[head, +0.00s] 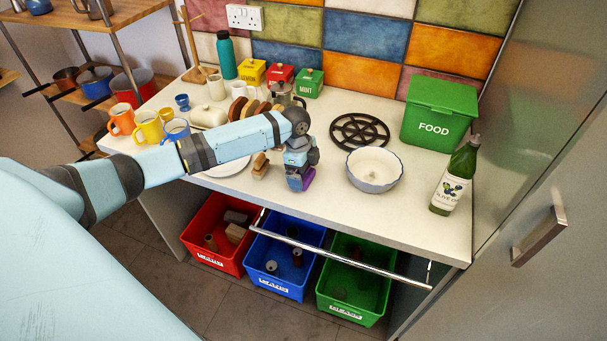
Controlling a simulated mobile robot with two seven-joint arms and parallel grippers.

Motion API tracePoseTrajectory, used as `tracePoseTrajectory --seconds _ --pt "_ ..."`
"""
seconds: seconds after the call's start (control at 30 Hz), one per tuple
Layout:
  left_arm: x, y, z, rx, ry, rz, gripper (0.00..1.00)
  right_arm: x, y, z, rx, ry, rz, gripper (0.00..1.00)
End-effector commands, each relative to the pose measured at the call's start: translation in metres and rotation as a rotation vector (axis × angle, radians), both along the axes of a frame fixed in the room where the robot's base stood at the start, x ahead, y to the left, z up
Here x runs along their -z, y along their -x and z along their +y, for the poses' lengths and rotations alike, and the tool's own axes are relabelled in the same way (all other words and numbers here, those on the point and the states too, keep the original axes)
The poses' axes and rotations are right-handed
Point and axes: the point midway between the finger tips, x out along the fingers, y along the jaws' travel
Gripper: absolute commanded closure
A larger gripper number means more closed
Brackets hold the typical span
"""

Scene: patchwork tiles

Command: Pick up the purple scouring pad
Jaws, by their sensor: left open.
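The purple scouring pad (308,179) is on the white counter (420,215) near its front edge, partly hidden behind my left gripper. My left gripper (297,184) points down right at the pad, with its fingertips low by the counter. It is open. I cannot tell whether the fingers touch the pad or are around it. My right gripper is out of view.
A wooden brush-like item (260,166) lies just left of the gripper. A white bowl (374,169) stands to the right, with a green bottle (455,177) beyond. Mugs (149,126) stand at left. A metal rail (345,260) runs along the front, above red, blue and green bins.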

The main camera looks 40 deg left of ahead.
Motion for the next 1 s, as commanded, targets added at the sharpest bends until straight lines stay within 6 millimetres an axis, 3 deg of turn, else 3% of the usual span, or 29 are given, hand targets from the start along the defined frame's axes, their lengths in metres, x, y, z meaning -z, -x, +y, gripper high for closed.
tracePoseTrajectory --seconds 0.33,0.53,1.0 --pt "0.011 0.0 -0.001 0.0 -0.001 0.0 0.0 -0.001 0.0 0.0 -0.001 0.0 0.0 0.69" --pt "0.011 0.0 -0.001 0.0 -0.001 0.0 0.44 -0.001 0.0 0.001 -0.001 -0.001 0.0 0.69" --pt "0.0 -0.001 -0.001 0.0 0.0 -0.003 0.44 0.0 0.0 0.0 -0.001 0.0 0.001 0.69"
